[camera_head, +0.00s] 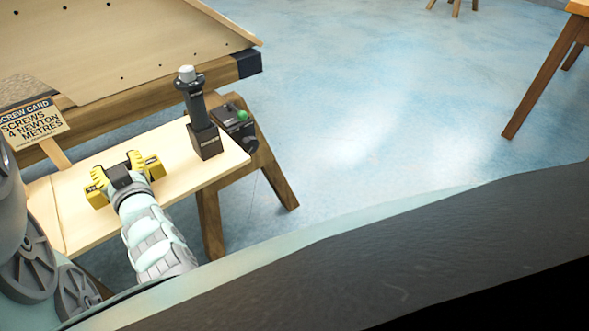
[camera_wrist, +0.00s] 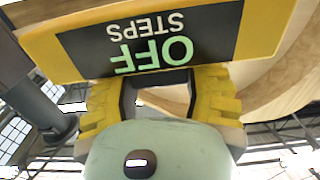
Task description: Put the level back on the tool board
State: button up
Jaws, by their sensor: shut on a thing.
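My gripper (camera_head: 119,170) has yellow fingers and is shut on a yellow bar with a dark middle, which I take to be the level (camera_head: 155,167). The bar sticks out on both sides of the gripper, over the pale wooden shelf; I cannot tell whether it touches the shelf. In the wrist view the level (camera_wrist: 262,28) lies across my gripper (camera_wrist: 158,84) and shows a black panel with upside-down green and pale letters, "OFF" and "STEPS". I cannot clearly make out a tool board.
A black upright tool (camera_head: 203,125) with a pale top stands on the shelf (camera_head: 218,168). A dark device with a green knob (camera_head: 240,120) sits beside it. A screw card (camera_head: 32,123) stands at left. A large wooden panel with holes (camera_head: 120,45) lies behind. The blue floor at right is open.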

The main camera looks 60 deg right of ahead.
jog(key=shift+f, duration=1.3)
jog(key=shift+f+b, duration=0.2)
jog(key=shift+b, duration=0.1)
jog(key=o, duration=1.3)
